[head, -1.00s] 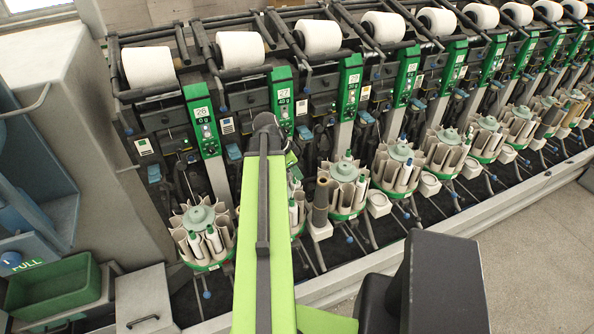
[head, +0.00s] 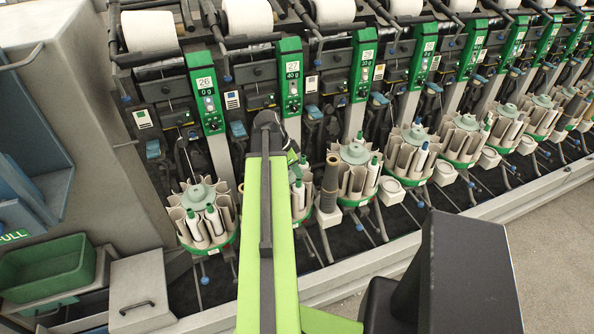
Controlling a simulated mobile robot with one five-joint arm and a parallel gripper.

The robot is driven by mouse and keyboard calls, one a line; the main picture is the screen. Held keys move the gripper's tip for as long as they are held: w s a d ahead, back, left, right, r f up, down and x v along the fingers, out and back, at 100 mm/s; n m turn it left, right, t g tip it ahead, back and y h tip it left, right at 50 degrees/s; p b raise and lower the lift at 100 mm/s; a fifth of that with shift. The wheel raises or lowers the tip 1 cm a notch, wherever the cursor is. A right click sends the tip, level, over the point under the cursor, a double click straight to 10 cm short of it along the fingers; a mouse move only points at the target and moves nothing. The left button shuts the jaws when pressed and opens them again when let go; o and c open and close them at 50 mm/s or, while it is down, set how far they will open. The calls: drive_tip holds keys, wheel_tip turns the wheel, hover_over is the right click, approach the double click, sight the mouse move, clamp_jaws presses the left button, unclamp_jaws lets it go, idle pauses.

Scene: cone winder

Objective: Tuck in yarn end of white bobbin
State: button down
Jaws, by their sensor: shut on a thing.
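White bobbins with green tips stand upright in the round magazines; two are in the left magazine (head: 199,188), including a white bobbin (head: 215,221). Another white bobbin (head: 299,200) shows just right of my green arm, in a magazine largely hidden by the arm. Which bobbin is the task's one, I cannot tell. No loose yarn end can be made out. My arm reaches forward up the middle of the head view, its far joint over the magazines.
The winder's row of units runs to the upper right, with white cones (head: 149,31) above and green panels (head: 205,93). A green bin (head: 47,267) and grey box (head: 142,293) lie lower left. Floor is clear at right.

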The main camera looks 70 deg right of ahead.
drive_tip(key=shift+f+b, duration=0.45)
drive_tip(key=shift+f, duration=0.05)
idle(1.2)
drive_tip(key=c, duration=0.9)
unclamp_jaws()
drive_tip(key=shift+c, duration=0.2)
wheel_tip(320, 180, up, 7)
drive_tip(key=p, duration=0.7)
